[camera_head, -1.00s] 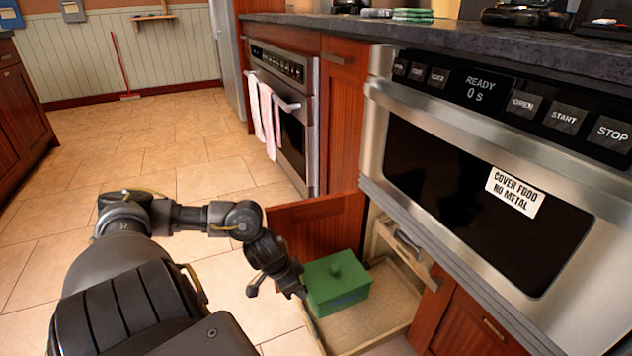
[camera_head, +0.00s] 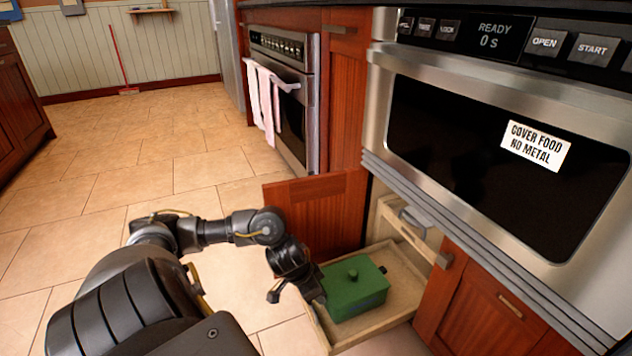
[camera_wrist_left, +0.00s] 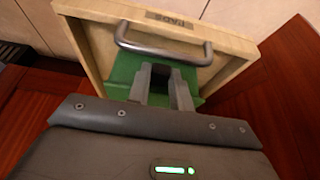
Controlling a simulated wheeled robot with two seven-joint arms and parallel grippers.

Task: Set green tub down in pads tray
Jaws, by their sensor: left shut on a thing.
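The green tub (camera_head: 355,286) is a lidded box with a round knob on top. In the head view it is within the outline of the pads tray (camera_head: 408,284), a shallow pale wooden tray, toward its left side. I cannot tell whether its base touches the tray floor. My left gripper (camera_head: 316,290) is shut on the tub's left side. In the left wrist view the gripper fingers (camera_wrist_left: 166,84) are against the green tub (camera_wrist_left: 124,68), and the tray wall (camera_wrist_left: 232,46) behind carries a PADS label and a metal handle. My right gripper is not in view.
A wooden door panel (camera_head: 318,212) stands behind the tray. The microwave (camera_head: 480,150) is above and to the right, with a red cabinet door (camera_head: 490,305) below it. An oven (camera_head: 290,100) with towels is farther back. Tiled floor (camera_head: 120,165) is clear at left.

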